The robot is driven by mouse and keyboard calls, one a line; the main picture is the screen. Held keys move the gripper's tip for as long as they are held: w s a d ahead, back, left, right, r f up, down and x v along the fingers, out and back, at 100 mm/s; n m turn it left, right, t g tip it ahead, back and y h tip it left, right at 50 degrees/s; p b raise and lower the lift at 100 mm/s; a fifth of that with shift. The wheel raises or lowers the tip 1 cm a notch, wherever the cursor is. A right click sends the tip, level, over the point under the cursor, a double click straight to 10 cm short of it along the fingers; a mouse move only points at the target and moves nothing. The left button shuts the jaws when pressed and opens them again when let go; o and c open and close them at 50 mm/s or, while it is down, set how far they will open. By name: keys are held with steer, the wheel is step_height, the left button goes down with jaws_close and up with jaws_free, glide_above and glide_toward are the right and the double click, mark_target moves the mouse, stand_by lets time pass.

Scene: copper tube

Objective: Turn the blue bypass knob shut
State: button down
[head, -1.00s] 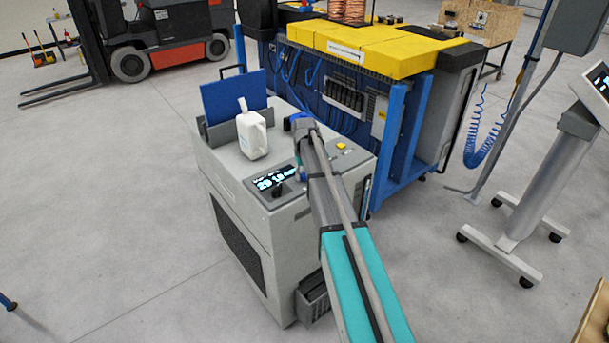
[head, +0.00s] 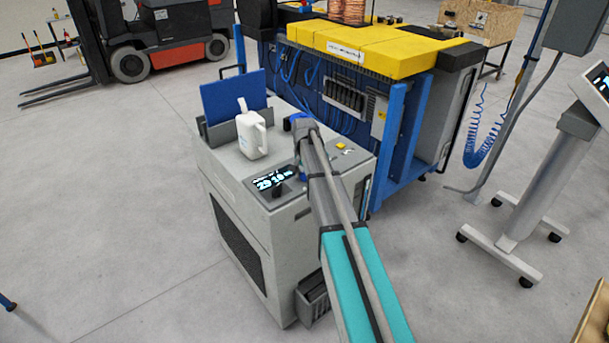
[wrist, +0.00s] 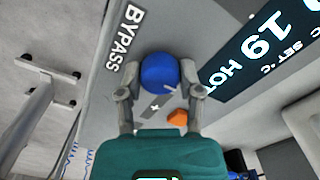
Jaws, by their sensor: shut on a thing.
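The blue bypass knob (wrist: 159,73) is on the top panel of the grey cabinet (head: 225,168), beside the printed word BYPASS in the wrist view. In the head view my arm covers the knob and most of my gripper. An orange piece (wrist: 178,118) and a plus sign on a dark strip show close to the knob.
A yellow button (head: 341,145) is to the right. The blue-framed machine (head: 391,135) stands close behind.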

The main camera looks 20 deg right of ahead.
stand_by(0.3)
steer(key=shift+c, duration=1.3)
jaws_free()
steer(key=shift+n, duration=0.3)
